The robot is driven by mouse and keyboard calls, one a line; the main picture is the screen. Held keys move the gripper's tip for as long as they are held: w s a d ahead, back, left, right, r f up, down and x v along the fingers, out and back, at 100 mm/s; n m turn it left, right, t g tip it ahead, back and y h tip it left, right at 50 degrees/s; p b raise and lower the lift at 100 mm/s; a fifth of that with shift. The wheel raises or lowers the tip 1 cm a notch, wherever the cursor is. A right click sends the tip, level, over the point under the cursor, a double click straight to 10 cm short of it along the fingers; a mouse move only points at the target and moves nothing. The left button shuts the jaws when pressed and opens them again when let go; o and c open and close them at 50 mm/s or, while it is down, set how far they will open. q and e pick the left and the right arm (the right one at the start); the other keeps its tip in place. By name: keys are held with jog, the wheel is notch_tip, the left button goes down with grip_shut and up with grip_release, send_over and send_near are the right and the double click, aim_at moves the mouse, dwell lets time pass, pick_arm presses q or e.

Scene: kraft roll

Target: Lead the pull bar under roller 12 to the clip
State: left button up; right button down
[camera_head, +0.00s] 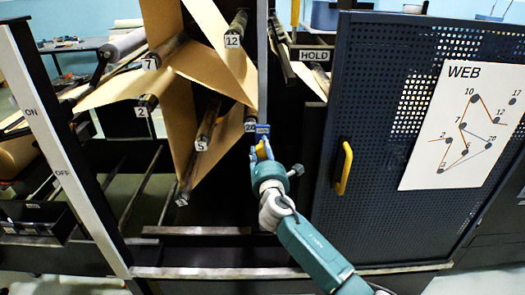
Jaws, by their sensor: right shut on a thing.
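Roller 12 (238,24) is at the top centre, with its number plate below its end. Brown kraft web (220,50) runs over several rollers and slants down right of roller 12 toward a low roller whose plate seems to read 20 (251,126). My right gripper (262,146) is beside that plate, below and right of roller 12. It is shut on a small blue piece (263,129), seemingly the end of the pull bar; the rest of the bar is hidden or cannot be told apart. I cannot make out the clip; a HOLD sign (315,55) is right of roller 12. My left gripper is not in view.
Rollers 7 (149,64), 2 (141,112) and 5 (201,146) stand left with web around them. A pale upright post (262,60) rises above my gripper. A dark perforated door (390,220) with a yellow handle (344,168) and a WEB diagram (463,125) closes the right.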

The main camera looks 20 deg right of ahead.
notch_tip(320, 180, up, 26)
jog(key=d+p, duration=0.1)
jog(key=p, duration=1.9)
jog(key=shift+s+d, duration=0.2)
jog(key=shift+d, duration=0.15)
jog(key=shift+s+d+f, duration=0.1)
jog(key=shift+d+f, duration=0.05)
jog(key=shift+d, duration=0.4)
